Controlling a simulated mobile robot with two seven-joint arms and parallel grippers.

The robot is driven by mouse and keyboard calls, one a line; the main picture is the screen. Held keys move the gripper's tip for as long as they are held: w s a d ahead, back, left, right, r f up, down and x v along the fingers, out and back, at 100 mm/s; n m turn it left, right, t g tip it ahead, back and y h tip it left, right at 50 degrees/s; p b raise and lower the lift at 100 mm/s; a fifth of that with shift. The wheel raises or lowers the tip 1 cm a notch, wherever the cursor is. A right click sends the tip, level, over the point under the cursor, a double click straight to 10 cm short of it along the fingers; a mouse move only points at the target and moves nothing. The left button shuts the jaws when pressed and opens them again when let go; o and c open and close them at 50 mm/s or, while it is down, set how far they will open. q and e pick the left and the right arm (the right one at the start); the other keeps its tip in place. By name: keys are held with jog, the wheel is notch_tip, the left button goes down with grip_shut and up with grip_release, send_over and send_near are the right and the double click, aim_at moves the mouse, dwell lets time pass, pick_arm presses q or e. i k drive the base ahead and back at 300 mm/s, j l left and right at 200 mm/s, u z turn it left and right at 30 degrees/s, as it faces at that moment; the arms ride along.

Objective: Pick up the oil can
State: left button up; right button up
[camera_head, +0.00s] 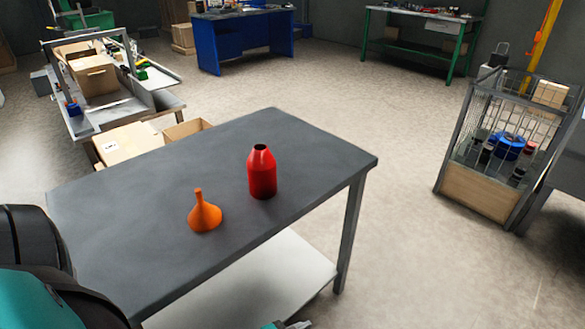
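The red oil can (262,172), bottle-shaped with a narrowed neck and a dark opening on top, stands upright on the dark grey tabletop (130,225), towards its right part. An orange funnel (204,212) stands wide end down, in front and to the left of the can, apart from it. Part of my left arm fills the lower left corner, over the table's near left side; its gripper is out of the picture. A small grey and teal piece, seemingly mine, shows at the bottom edge; no gripper fingers can be made out there.
The tabletop around the can is otherwise clear. A lower white shelf (250,285) shows under it. Cardboard boxes (128,143) stand behind the table at left. A wire-sided cart (478,190) stands at right. Blue (222,38) and green (385,52) benches are at the back, with open floor between.

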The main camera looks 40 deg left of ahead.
aim_at(261, 163)
jog(key=i+l+u, duration=0.1)
jog(key=i+l, duration=0.7)
jog(key=l+u, duration=0.15)
jog(key=u, duration=1.25)
jog(key=i+l, duration=0.05)
